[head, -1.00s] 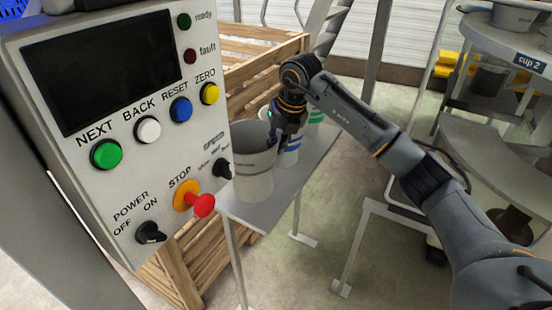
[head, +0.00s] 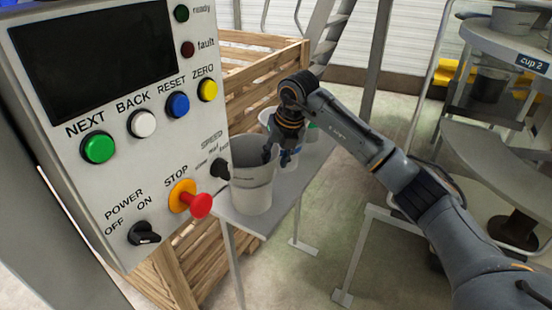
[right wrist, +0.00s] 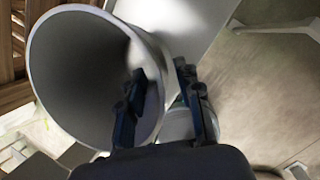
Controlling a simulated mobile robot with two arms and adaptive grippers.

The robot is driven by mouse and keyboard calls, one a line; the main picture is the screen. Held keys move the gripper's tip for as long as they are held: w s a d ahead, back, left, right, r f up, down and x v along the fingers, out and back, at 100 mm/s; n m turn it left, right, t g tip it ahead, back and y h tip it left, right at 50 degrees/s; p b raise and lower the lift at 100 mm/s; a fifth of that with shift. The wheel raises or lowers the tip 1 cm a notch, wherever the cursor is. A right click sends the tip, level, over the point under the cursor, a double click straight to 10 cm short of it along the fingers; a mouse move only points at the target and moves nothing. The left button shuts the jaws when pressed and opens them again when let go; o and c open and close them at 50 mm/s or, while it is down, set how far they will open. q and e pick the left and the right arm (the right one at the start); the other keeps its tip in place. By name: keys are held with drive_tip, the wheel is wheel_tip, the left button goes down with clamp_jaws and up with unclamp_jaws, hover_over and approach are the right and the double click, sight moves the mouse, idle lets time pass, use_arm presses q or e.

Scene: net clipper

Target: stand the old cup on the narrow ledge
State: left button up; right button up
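A large light-grey cup (head: 252,180) stands upright on the narrow grey ledge (head: 297,203) behind the control box. In the right wrist view, I look into the cup's wide mouth (right wrist: 75,75). My right gripper (head: 280,157) is at the cup's right rim, pointing down. The right wrist view shows one finger inside the cup and one outside, with the wall between them; the fingers (right wrist: 163,90) look apart. Smaller white cups with coloured bands (head: 290,158) stand behind, partly hidden by the gripper. My left gripper is out of view.
A control box (head: 125,215) with buttons and a red stop knob fills the left, close to the cup. A wooden crate (head: 262,75) stands behind. At the right is a round grey stand (head: 515,50) labelled "cup 2", with containers.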

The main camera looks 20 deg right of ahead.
drive_tip(key=v, duration=1.2)
drive_tip(key=shift+b, duration=0.3)
